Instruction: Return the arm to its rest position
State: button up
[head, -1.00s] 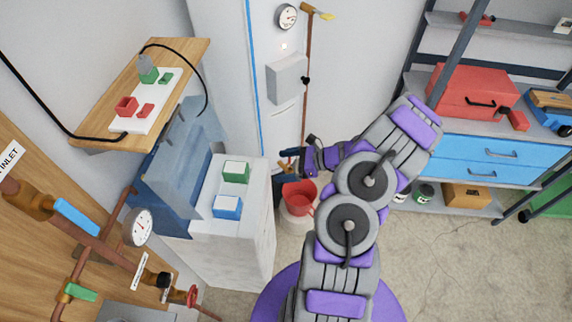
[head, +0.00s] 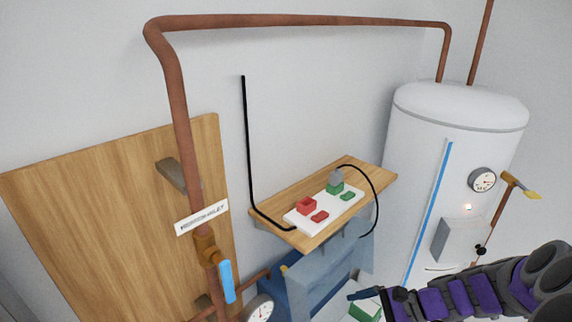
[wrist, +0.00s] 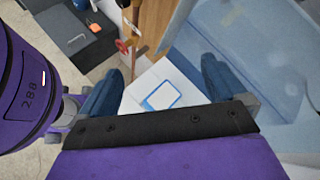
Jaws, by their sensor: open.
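My purple and grey arm reaches in from the lower right of the head view. My gripper (head: 366,295) is at its left end, in front of the blue-grey machine (head: 345,262). In the wrist view my gripper (wrist: 160,78) has its two dark blue fingers wide apart, with nothing held between them. Beyond the fingers is a white surface with a blue-framed button (wrist: 162,95). A translucent blue panel (wrist: 255,60) fills the right side of the wrist view, close to the right finger.
A wooden shelf (head: 378,176) holds a white strip (head: 320,215) with red and green plugs. A white tank (head: 425,120) stands right. A copper pipe (head: 300,20) with a blue valve handle (head: 227,281) runs left. A dark grey box (wrist: 65,38) is on the floor.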

jog(key=s+a+r+n+g+h, duration=0.2)
jog(key=s+a+r+n+g, duration=0.1)
jog(key=s+a+n, duration=0.25)
jog(key=s+r+n+h+b, duration=0.1)
jog(key=s+n+h, duration=0.3)
jog(key=s, duration=0.6)
jog(key=s+d+r+n+h+b, duration=0.1)
jog(key=s+r+n+h, duration=0.2)
jog(key=s, duration=0.6)
jog(key=shift+s+n+g+h, duration=0.3)
jog(key=shift+s+n+h, duration=0.05)
jog(key=shift+n+h, duration=0.8)
